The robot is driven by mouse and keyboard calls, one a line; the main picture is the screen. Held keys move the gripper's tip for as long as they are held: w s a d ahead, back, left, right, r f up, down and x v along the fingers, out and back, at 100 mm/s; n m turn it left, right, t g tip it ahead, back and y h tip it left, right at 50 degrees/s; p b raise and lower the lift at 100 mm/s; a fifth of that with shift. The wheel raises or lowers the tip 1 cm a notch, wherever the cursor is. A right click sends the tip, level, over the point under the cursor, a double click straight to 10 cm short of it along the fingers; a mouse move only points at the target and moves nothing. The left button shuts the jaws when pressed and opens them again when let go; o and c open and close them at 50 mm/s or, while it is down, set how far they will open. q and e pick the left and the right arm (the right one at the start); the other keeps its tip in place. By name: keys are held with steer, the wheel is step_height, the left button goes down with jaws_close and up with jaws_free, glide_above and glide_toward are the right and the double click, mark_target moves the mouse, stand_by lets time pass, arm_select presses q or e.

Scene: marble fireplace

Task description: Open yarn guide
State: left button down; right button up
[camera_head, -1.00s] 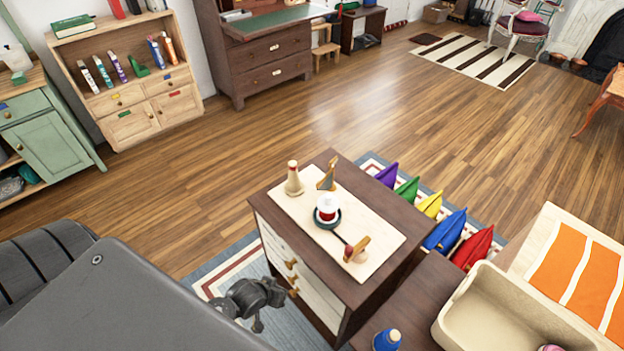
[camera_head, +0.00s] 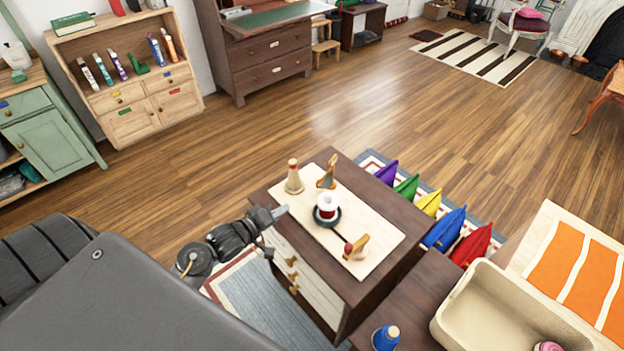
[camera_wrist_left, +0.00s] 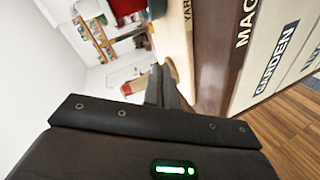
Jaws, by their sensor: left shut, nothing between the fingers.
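A pale wooden board (camera_head: 375,262) lies on top of a dark brown cabinet. It bears a pale peg (camera_head: 293,177), an upright wooden piece (camera_head: 326,178), a red-and-white spool on a dark round base (camera_head: 327,211), and a wooden piece with a red ball (camera_head: 356,246). My right gripper is out of view.
The cabinet (camera_head: 368,283) has pale drawer fronts with knobs. A beige bin (camera_head: 450,325) and blue bottle-like object (camera_head: 384,338) stand at lower right. Coloured pointed bags (camera_head: 444,231) line the cabinet's far side. Open wooden floor (camera_head: 240,150) lies behind.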

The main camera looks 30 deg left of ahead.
arm_select(q)
steer(key=w+a+r+n+t+h, duration=0.1)
steer(key=n, duration=0.1)
steer(key=w+a+r+n+t+h, duration=0.1)
steer(key=a+r, duration=0.1)
steer(key=shift+w+n+t, duration=0.3)
steer(key=shift+n, duration=0.1)
steer(key=shift+n+h, duration=0.4)
steer(key=x, duration=0.3)
steer(key=r+x, duration=0.1)
steer(key=x, duration=0.3)
steer(key=p+x, duration=0.1)
steer(key=x, duration=0.2)
steer(key=shift+w+a+r, duration=0.15)
steer(key=shift+w+r, duration=0.05)
steer(key=shift+w, duration=0.15)
steer(key=shift+s+d+t+p, duration=0.15)
steer(key=shift+d+p, duration=0.2)
steer(key=shift+d, duration=0.25)
steer(key=shift+s+d+t+p, duration=0.15)
steer(key=shift+d+p, duration=0.15)
steer(key=shift+d, duration=0.3)
steer(key=shift+s+d, duration=0.1)
steer(key=shift+d, duration=0.6)
